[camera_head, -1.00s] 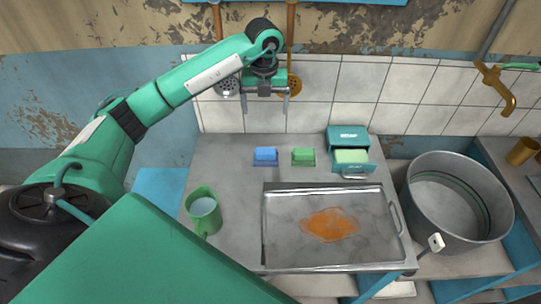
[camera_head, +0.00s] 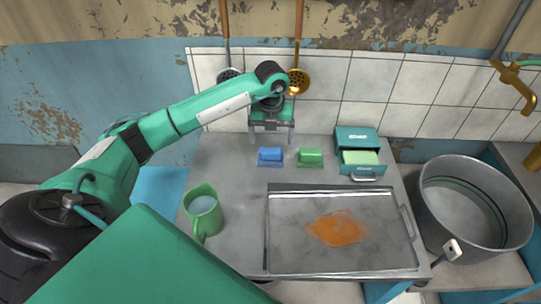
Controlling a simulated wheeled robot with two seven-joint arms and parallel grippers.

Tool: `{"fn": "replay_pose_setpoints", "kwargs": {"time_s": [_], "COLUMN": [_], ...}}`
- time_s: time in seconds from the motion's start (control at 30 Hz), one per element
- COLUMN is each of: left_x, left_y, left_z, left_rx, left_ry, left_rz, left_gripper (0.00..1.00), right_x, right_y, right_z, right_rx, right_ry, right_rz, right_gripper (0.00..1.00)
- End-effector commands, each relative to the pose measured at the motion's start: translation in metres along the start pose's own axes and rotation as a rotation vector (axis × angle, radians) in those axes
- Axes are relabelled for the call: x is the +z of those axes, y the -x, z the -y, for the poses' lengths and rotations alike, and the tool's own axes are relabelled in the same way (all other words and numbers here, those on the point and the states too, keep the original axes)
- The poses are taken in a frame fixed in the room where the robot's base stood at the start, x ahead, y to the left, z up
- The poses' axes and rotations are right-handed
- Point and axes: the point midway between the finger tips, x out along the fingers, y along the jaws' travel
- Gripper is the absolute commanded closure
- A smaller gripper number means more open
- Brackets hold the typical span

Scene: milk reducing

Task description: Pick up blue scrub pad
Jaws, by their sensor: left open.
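The blue scrub pad (camera_head: 270,156) lies on the grey worktop (camera_head: 235,165), behind the metal tray. My left gripper (camera_head: 271,138) points down just above and behind the blue pad. Its two fingers are spread apart with nothing between them. A green scrub pad (camera_head: 310,157) lies just to the right of the blue one. My right gripper is not in view.
A metal tray (camera_head: 290,258) with an orange stain (camera_head: 338,229) fills the worktop's front. A green jug (camera_head: 203,212) stands at left. A teal box (camera_head: 357,139) with an open drawer is at back right. A large pot (camera_head: 473,205) stands further right.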

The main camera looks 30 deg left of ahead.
Motion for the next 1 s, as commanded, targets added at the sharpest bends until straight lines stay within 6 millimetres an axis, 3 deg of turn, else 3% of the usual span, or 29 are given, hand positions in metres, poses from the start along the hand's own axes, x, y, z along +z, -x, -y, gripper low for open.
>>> {"fn": "replay_pose_setpoints", "kwargs": {"time_s": [0.33,0.53,0.87,1.0], "left_x": [0.001,0.003,0.003,0.003], "left_y": [-0.031,-0.061,-0.069,-0.069], "left_z": [-0.001,-0.003,-0.002,-0.003], "left_rx": [0.001,0.0,0.0,0.0], "left_ry": [0.001,0.001,0.0,0.0], "left_rz": [-0.003,-0.002,0.0,0.0], "left_gripper": [0.11,0.11,0.11,0.38], "right_x": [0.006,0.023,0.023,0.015], "right_y": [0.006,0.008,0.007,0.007], "right_z": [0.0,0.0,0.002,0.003], "right_rx": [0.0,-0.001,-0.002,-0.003], "right_ry": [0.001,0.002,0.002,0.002], "right_rz": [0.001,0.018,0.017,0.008], "right_gripper": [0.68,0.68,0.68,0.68]}}
